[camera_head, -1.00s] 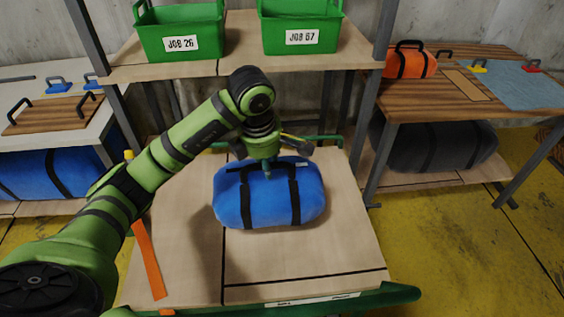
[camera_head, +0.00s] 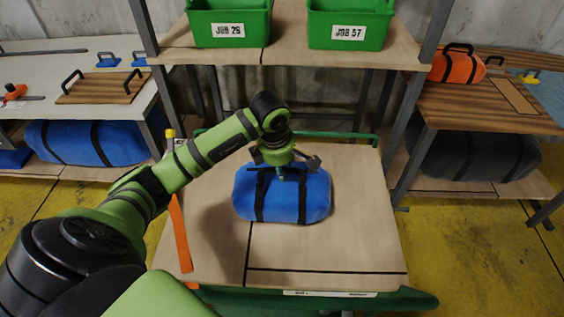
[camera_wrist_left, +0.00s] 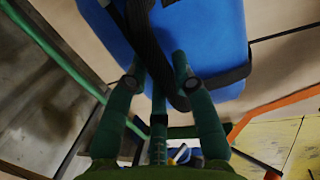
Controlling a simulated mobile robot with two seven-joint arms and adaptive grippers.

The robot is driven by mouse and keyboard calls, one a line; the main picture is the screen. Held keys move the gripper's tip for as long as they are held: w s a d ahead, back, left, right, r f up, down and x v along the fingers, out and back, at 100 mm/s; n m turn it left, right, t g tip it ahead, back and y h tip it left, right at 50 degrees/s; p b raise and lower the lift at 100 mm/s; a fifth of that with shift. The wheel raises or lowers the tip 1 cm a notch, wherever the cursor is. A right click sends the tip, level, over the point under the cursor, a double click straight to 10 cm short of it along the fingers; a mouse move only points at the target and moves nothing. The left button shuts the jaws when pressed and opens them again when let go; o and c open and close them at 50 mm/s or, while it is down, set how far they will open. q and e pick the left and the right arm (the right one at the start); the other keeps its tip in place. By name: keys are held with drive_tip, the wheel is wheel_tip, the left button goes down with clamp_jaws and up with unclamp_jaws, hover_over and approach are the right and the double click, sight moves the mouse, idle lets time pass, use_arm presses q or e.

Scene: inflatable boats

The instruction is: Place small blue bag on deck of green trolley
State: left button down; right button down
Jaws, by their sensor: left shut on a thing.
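The small blue bag (camera_head: 293,202) with black straps is on or just above the wooden deck of the green trolley (camera_head: 340,250); I cannot tell whether it touches. My left gripper (camera_head: 281,173) is at the top of the bag, shut on its black handle. In the left wrist view the fingers (camera_wrist_left: 165,95) close around a black strap, with the blue bag (camera_wrist_left: 205,35) right against them. The underside of the bag is hidden. My right gripper is not in view.
A rack behind holds two green bins, JOB 26 (camera_head: 229,22) and JOB 57 (camera_head: 349,22). An orange bag (camera_head: 457,67) sits on the right bench. Large blue (camera_head: 90,143) and dark (camera_head: 475,152) bags lie on lower shelves. An orange strip (camera_head: 180,236) lies along the deck's left side. The deck's front is clear.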

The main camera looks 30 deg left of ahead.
use_arm(q)
drive_tip(key=shift+w+r, duration=0.1)
drive_tip(key=shift+r, duration=0.05)
drive_tip(key=c, duration=1)
unclamp_jaws()
drive_tip(key=shift+c, duration=0.2)
drive_tip(key=shift+d, duration=0.1)
drive_tip(key=b+v, duration=0.1)
drive_tip(key=v, duration=1.1)
